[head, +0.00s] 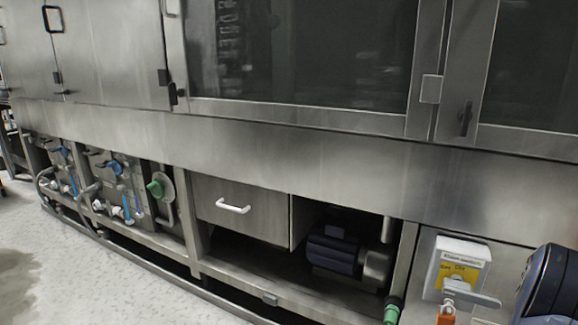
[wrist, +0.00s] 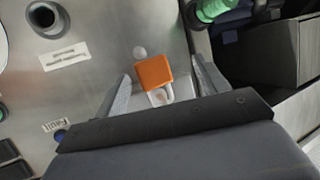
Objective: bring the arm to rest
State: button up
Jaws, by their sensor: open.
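My gripper (wrist: 161,67) is open, with its two grey fingers apart in the wrist view. An orange padlock (wrist: 154,71) shows between the fingers, with a pale shackle below its body in that view. I cannot tell whether the fingers touch it. In the head view the orange padlock (head: 446,315) hangs at the lower right, below a white switch box (head: 462,250) with a yellow plate. A grey part crosses in front of the box's lower edge; I cannot tell whether it is a finger or a handle. My dark arm is at the far right edge.
The steel washer wall (head: 290,155) fills the head view, with dark windows above. A drawer with a white handle (head: 232,206), a dark blue motor (head: 333,251) and a green fitting (head: 392,309) lie left of the switch box. Pale floor (head: 100,285) is clear at lower left.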

jog(key=s+a+f+b, duration=0.2)
jog(key=s+f+b, duration=0.1)
jog(key=f, duration=0.2)
jog(key=shift+s, duration=0.3)
jog(key=shift+a, duration=0.1)
